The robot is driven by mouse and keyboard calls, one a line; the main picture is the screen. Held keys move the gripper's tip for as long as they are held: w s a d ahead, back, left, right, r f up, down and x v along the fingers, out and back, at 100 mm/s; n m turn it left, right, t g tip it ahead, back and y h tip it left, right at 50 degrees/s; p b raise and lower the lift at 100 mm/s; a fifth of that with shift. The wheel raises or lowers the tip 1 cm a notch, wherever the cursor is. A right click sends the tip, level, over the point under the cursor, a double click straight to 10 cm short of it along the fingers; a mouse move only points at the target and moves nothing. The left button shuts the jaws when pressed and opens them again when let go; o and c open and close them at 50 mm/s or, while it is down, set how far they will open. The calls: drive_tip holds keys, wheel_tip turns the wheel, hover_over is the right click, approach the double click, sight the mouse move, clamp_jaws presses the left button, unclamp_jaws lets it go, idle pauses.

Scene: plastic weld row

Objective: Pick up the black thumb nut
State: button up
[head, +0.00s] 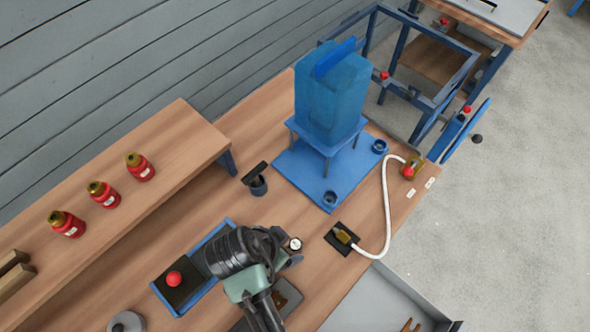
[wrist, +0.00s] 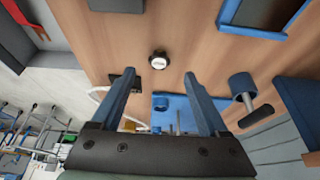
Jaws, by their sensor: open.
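A small round black piece with a white marked face, the only thing I see that fits the thumb nut, lies on the wooden bench in the wrist view (wrist: 158,60). It also shows in the head view (head: 295,244), close to the right of my dark wrist. My gripper (wrist: 163,77) is open and empty in the wrist view, its two blue fingers spread apart. The piece appears just beyond the fingertips, between their lines, and apart from them. The fingers are not clear in the head view, where my arm hides part of the bench.
A blue mat (head: 293,173) holds a stand with a blue translucent block (head: 328,100). A blue cup with a black T-handle (head: 257,184) stands beside it. A white hose (head: 387,210) runs from a black plate. A blue-rimmed tray (head: 205,240) and red bottles (head: 140,166) are left.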

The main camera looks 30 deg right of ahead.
sight(298, 244)
drive_tip(key=shift+d+x, duration=0.1)
drive_tip(key=shift+x, duration=1.45)
drive_tip(key=shift+d+x, duration=0.15)
drive_tip(key=shift+x, duration=1.4)
drive_tip(key=shift+r, duration=0.1)
clamp_jaws()
